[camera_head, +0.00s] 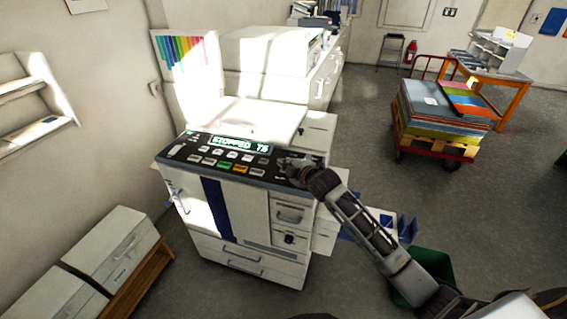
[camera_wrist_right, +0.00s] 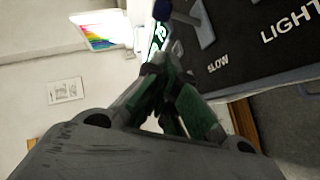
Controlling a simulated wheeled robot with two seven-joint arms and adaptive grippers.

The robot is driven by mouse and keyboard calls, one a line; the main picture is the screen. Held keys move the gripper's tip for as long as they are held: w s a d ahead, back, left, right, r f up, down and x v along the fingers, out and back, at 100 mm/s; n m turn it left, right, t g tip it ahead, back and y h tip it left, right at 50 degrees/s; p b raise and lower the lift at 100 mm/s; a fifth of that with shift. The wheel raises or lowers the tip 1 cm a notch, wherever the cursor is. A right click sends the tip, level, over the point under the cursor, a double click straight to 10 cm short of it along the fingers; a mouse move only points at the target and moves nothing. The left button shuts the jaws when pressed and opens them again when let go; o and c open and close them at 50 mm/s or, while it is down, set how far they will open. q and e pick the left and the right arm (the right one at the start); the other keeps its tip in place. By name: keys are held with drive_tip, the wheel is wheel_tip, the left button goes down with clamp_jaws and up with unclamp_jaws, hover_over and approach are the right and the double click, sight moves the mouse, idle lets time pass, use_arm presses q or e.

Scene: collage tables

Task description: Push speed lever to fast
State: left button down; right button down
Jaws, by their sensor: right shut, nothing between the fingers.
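The copier-like machine (camera_head: 236,212) stands in the middle of the head view. Its dark control panel (camera_head: 183,153) carries a lit display (camera_head: 240,144) reading "STOPPED 75" and several buttons. My right gripper (camera_head: 288,165) is at the panel's right end and covers part of it. In the wrist view my right gripper (camera_wrist_right: 155,72) is shut and empty. A lever with a dark blue knob (camera_wrist_right: 163,10) shows just beyond the fingertips, near the label "SLOW" (camera_wrist_right: 217,65). I cannot tell whether the fingers touch it. The lever's other end label is out of view. My left gripper is not in view.
A red cart (camera_head: 445,151) with stacked coloured sheets stands at the right, near an orange-legged table (camera_head: 512,95). White boxes (camera_head: 110,250) sit low at the left. A green bin (camera_head: 432,262) is beneath my right arm. Open floor lies between machine and cart.

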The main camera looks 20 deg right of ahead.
drive_tip(key=v, duration=0.6)
drive_tip(key=shift+s+b, duration=0.4)
drive_tip(key=shift+s, duration=0.05)
idle(0.4)
